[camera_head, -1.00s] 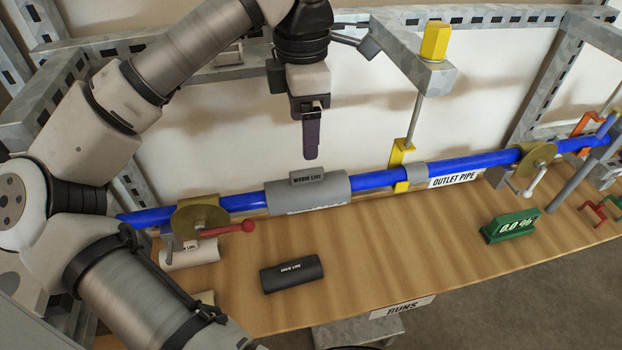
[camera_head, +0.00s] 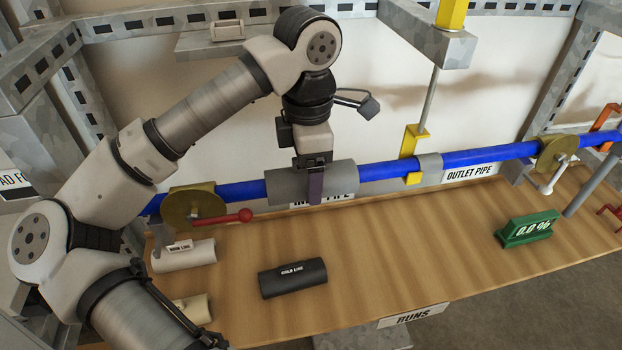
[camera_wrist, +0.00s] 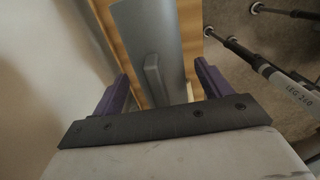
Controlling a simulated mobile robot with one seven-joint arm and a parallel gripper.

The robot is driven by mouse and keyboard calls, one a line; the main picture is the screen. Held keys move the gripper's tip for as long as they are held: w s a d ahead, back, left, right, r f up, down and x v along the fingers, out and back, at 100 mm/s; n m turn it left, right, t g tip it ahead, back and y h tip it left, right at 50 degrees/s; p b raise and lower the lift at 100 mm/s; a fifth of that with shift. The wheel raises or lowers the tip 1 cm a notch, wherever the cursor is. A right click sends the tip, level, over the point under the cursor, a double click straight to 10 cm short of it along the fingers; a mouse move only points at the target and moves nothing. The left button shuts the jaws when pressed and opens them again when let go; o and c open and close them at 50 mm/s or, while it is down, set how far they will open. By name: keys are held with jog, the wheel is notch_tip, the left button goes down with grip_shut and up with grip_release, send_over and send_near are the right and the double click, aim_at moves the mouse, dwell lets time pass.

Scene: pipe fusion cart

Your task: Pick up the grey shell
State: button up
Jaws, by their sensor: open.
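The grey shell (camera_head: 342,177) is a half-round cover on the blue pipe. My gripper (camera_head: 315,190) is down at it, and the purple fingers and wrist hide its middle in the head view. In the wrist view the shell (camera_wrist: 148,25) runs away from me, with its raised block (camera_wrist: 154,76) between my fingers. My gripper (camera_wrist: 160,85) is open there, one finger on each side of the block. I cannot tell whether either finger touches the shell.
The blue pipe (camera_head: 460,158) runs through brass-coloured clamps, the left one with a red-knobbed lever (camera_head: 243,215). A black shell (camera_head: 292,278) and a cream shell (camera_head: 190,255) lie on the wooden bench (camera_head: 400,240).

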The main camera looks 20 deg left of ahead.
jog(key=c, duration=1)
jog(key=shift+r, duration=0.2)
notch_tip(320, 180, up, 19)
jog(key=p, duration=0.8)
jog(key=shift+r, duration=0.4)
jog(key=shift+s+f, duration=0.1)
jog(key=shift+s, duration=0.05)
